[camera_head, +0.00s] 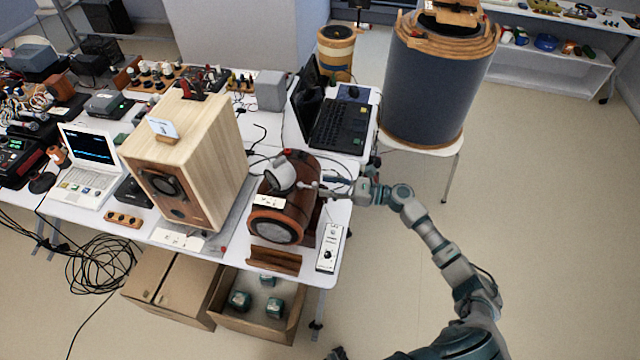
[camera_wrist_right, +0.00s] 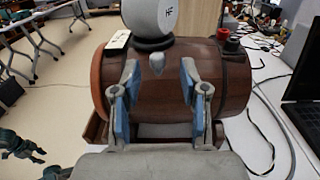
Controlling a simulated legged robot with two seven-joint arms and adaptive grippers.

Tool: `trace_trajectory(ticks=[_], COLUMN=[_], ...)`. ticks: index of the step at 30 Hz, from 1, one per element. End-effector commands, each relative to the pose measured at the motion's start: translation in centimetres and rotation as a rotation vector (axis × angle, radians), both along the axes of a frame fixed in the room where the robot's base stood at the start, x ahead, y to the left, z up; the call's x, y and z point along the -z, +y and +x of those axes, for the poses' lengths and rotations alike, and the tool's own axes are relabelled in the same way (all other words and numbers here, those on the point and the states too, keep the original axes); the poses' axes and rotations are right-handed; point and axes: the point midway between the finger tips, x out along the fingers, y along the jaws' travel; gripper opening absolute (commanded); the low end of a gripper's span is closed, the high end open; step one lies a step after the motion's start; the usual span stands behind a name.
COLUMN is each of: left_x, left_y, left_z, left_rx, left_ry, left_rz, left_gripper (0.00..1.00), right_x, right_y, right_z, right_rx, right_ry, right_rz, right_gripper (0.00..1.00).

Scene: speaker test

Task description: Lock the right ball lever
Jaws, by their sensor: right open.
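The brown barrel-shaped speaker (camera_head: 268,226) lies on its side near the table's right end, with a white pod (camera_head: 283,177) on top. In the right wrist view the barrel (camera_wrist_right: 172,80) fills the middle, with the pod marked HF (camera_wrist_right: 152,14) above it. A small grey rounded lever tip (camera_wrist_right: 157,62) sticks out just below the pod. My right gripper (camera_head: 311,188) reaches in from the right, beside the pod. Its blue-padded fingers (camera_wrist_right: 160,80) are open, one on each side of the lever tip, apart from it.
A large pale wooden speaker (camera_head: 209,140) stands left of the barrel. A black laptop (camera_head: 340,125) is behind, and a white control box (camera_head: 329,248) lies at the front right corner. Cables run by the barrel. The floor right of the table is clear.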

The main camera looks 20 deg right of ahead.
Motion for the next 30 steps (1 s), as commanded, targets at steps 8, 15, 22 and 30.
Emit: trace_trajectory(ticks=[8, 15, 22, 30], left_x=[0.0, 0.0, 0.0, 0.0], left_y=[0.0, 0.1, 0.1, 0.0], left_z=[-0.1, 0.0, -0.1, -0.1], left_rx=[0.0, 0.0, 0.0, 0.0], left_ry=[0.001, 0.002, 0.002, 0.003], left_rz=[0.0, 0.0, -0.001, 0.001], left_gripper=[0.4, 0.4, 0.4, 0.4], right_x=[0.2, 0.1, 0.1, 0.1], right_y=[-5.3, -7.3, -7.4, -7.5], right_z=[-3.3, -4.6, -4.7, -4.7], right_rx=[0.002, 0.001, 0.0, 0.001], right_ry=[0.003, 0.001, 0.001, 0.001], right_rz=[-0.001, 0.0, 0.0, 0.001], right_gripper=[0.44, 0.44, 0.44, 0.44])
